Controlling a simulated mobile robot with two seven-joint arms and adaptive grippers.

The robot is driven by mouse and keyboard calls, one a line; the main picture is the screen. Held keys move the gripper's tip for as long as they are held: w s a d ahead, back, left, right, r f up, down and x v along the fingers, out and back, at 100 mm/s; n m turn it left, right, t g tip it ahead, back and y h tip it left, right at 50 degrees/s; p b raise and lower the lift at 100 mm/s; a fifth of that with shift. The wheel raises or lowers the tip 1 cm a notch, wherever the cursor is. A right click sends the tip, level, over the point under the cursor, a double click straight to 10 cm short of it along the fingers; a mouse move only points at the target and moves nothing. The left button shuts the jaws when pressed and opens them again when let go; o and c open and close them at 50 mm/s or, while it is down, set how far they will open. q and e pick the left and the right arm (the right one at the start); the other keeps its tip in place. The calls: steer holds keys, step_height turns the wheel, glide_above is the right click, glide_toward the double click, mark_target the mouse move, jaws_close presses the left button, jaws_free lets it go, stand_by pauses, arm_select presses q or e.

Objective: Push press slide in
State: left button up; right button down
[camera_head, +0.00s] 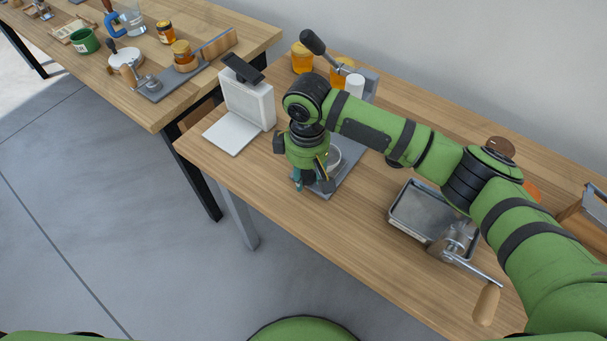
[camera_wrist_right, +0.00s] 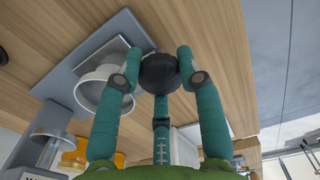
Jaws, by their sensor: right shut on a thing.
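The press has a flat grey base (camera_head: 347,171) on the near table, also in the right wrist view (camera_wrist_right: 62,82). Its lever with a black knob (camera_head: 312,42) rises at the back. A pale slide with a round cup (camera_wrist_right: 97,88) lies over the base in the wrist view; its rim (camera_head: 334,158) partly shows beside my arm in the head view. My right gripper (camera_head: 313,184) points down at the front of the base. Its teal fingers (camera_wrist_right: 158,80) are shut around a dark round knob (camera_wrist_right: 158,71) at the slide's end. My left gripper is not in view.
A white stand (camera_head: 248,103) is left of the press. Honey jars (camera_head: 302,58) stand behind. A metal tray (camera_head: 415,212) and a crank with a wooden handle (camera_head: 487,304) lie to the right. The table's front edge is close to the gripper.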

mark_target(330, 152)
steer(key=w+d, duration=0.1)
steer(key=w, duration=0.1)
steer(key=w+d, duration=0.2)
steer(key=w+d+p, duration=0.1)
steer(key=w, duration=0.1)
steer(key=shift+w+d, duration=0.35)
steer(key=shift+d, duration=0.05)
steer(key=shift+w+d, duration=0.35)
steer(key=shift+w, duration=0.05)
steer(key=c, duration=0.8)
jaws_free()
steer(key=shift+w, duration=0.1)
steer(key=shift+r, duration=0.25)
step_height(330, 152, up, 12)
steer(key=shift+f, duration=0.25)
